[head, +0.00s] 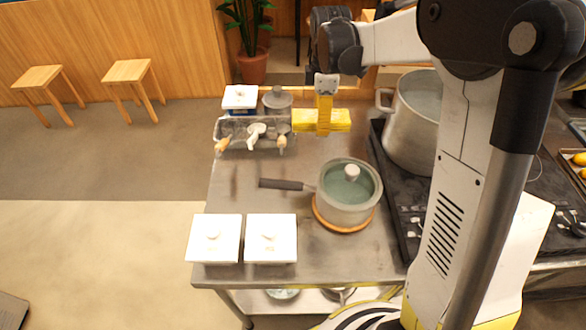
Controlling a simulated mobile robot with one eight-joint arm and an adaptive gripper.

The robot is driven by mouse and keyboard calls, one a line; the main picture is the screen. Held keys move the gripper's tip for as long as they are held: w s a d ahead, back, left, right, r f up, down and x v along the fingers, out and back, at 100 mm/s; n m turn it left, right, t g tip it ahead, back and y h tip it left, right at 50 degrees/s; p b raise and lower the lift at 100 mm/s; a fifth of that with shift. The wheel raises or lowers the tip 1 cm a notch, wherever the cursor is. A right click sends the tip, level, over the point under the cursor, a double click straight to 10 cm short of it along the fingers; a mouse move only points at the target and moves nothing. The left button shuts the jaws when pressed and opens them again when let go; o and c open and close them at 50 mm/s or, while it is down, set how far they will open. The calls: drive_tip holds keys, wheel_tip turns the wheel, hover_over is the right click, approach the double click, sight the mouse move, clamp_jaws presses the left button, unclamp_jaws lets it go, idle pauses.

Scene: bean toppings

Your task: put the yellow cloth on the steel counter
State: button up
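The yellow cloth (340,119) is a flat, folded-looking strip at the far part of the steel counter (235,190), right of the rack of utensils. My gripper (323,130) points down from the arm, and its yellow fingers overlap the middle of the cloth. The fingers are seen edge-on and are nearly the cloth's colour, so I cannot tell whether they are closed on it. I also cannot tell whether the cloth touches the counter or hangs above it.
A lidded saucepan (345,205) stands on a round trivet mid-counter, its handle pointing left. Two white lidded boxes (214,238) (271,238) sit at the front left. A large pot (415,120) stands on the black stove at right. The counter's left middle is bare.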

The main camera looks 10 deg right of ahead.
drive_tip(key=b, duration=0.7)
approach(304, 169)
drive_tip(key=d+f, duration=0.1)
drive_tip(key=f, duration=0.1)
drive_tip(key=d+f, duration=0.1)
drive_tip(key=f, duration=0.1)
drive_tip(key=d+f, duration=0.1)
drive_tip(key=f, duration=0.1)
drive_tip(key=shift+s+d+f, duration=0.25)
drive_tip(key=shift+d+f, duration=0.15)
drive_tip(key=a, duration=0.1)
drive_tip(key=a+b, duration=0.1)
drive_tip(key=a, duration=0.2)
drive_tip(key=shift+w+a+f, duration=0.15)
drive_tip(key=shift+w+f, duration=0.05)
drive_tip(key=shift+w, duration=0.15)
drive_tip(key=shift+f+b, duration=0.5)
drive_tip(key=shift+b, duration=0.05)
drive_tip(key=shift+d+r, duration=0.1)
drive_tip(key=shift+d, duration=0.1)
drive_tip(key=o, duration=1.3)
drive_tip(key=shift+o, duration=0.2)
